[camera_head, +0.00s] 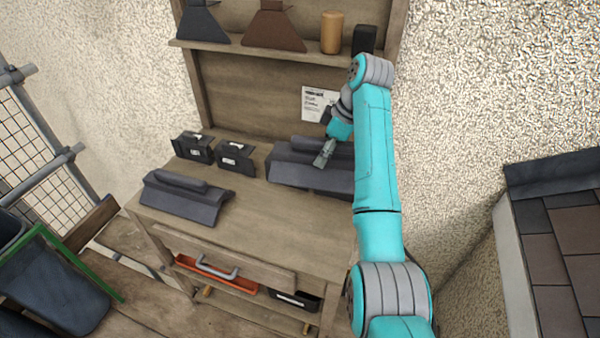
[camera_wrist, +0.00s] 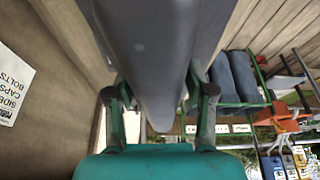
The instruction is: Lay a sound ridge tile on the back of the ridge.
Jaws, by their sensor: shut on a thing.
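My gripper (camera_head: 325,155) is at the back right of the wooden bench, shut on the raised grip of a dark grey ridge tile (camera_head: 290,167). In the wrist view this held tile (camera_wrist: 155,45) runs between the two fingers (camera_wrist: 162,95) and fills the upper middle. I cannot tell whether it touches the bench. My arm hides its right end. A second dark grey ridge tile (camera_head: 185,200) lies at the bench's front left, with no damage I can make out. At the far right is a tiled roof (camera_head: 575,230) with a dark piece (camera_head: 552,172) along its top.
Two black labelled boxes (camera_head: 193,147) (camera_head: 237,158) stand on the bench (camera_head: 255,225). A shelf above holds dark and brown hooded pieces (camera_head: 272,28), a wooden cylinder (camera_head: 332,32) and a black block. A label (camera_head: 315,103) is on the backboard. Blue-grey bins (camera_head: 55,290) stand left. The bench's front middle is clear.

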